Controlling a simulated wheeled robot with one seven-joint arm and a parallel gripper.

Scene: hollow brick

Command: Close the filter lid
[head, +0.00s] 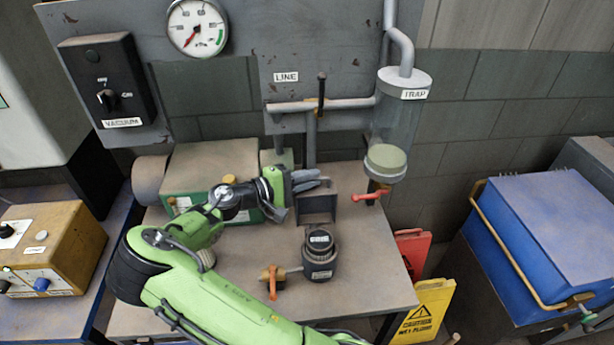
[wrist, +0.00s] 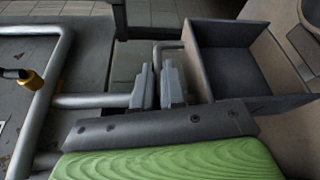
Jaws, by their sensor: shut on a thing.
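A small grey open box (head: 317,207), probably the filter, stands at the back of the bench, right of the green-fronted machine. In the wrist view its hollow inside and walls (wrist: 241,62) show on the right. My gripper (head: 308,181) is at the box's upper left edge in the head view. In the wrist view its two grey fingers (wrist: 159,88) are close together, around the end of a thin bent rod (wrist: 168,45) that runs to the box's side. The fingers hide most of the grip. I cannot clearly tell which part is the lid.
A dark round canister (head: 320,262) with an orange-handled valve (head: 272,282) stands in front of the box. A red lever (head: 371,196) and the glass trap (head: 394,125) are to the right. Pipes (head: 340,103) run behind. The bench's front right is clear.

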